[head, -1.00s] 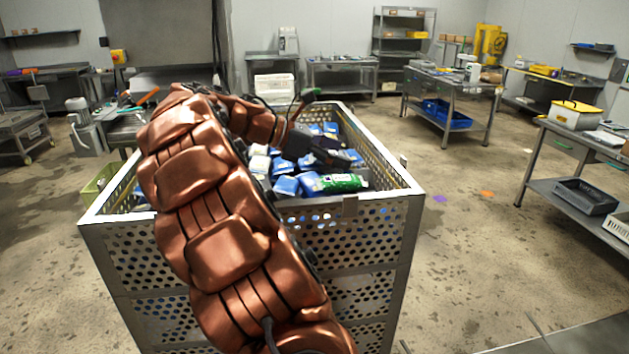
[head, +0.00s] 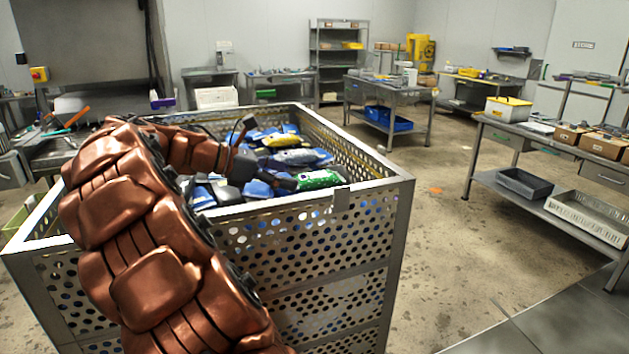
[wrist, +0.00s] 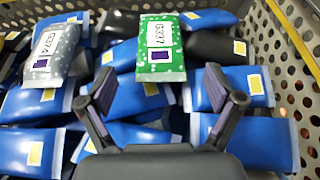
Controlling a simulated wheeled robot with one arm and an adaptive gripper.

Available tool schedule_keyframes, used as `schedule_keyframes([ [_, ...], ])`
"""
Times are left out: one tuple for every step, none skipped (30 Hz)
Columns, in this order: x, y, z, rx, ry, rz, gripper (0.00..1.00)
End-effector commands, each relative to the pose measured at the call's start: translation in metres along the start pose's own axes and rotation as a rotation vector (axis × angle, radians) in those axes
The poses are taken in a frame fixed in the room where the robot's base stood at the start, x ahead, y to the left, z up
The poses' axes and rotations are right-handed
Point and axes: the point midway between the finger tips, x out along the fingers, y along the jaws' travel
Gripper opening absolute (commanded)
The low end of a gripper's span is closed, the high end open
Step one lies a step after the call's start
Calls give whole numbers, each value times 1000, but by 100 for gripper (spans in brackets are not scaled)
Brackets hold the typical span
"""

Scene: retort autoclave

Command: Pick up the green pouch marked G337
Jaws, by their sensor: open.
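The green pouch (wrist: 160,62) has a white label reading G337 and a dark square. In the wrist view it lies on top of blue pouches, just beyond my fingertips at the upper middle. In the head view the green pouch (head: 320,179) lies inside the crate near its front right corner. My gripper (wrist: 160,92) is open and empty, its two fingers spread on the near side of the pouch and pointing towards it. In the head view my gripper (head: 285,184) is dark and small, just left of the green pouch.
The perforated metal crate (head: 330,238) has a raised rim around the pouches; its wall (wrist: 291,50) stands right of the green pouch. A grey pouch (wrist: 52,52) marked G374 lies to the left. Several blue pouches (wrist: 122,92) lie around. A yellow pouch (head: 287,141) lies farther back.

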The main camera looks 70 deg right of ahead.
Motion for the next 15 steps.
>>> schedule_keyframes([
  [3, -1, 1, -1, 0, -3, 92],
  [5, -1, 1, -1, -1, -4, 92],
  [7, -1, 2, -2, -1, -4, 92],
  [9, -1, 2, -2, -1, -5, 92],
  [12, -1, 3, -2, -1, -5, 92],
  [16, -1, 4, -3, -1, -5, 92],
  [20, -1, 5, -2, -1, -5, 92],
  [24, -1, 6, -2, -1, -4, 92],
  [29, -1, 7, -1, -1, -5, 92],
  [33, -1, 8, 0, 0, -6, 92],
  [38, -1, 7, 0, -1, -6, 92],
  [43, 0, 7, -1, 0, -4, 92],
  [47, 0, 6, -2, 0, -3, 92],
  [50, 0, 6, -2, 0, -3, 92],
  [53, 0, 5, -2, 0, -4, 92],
])
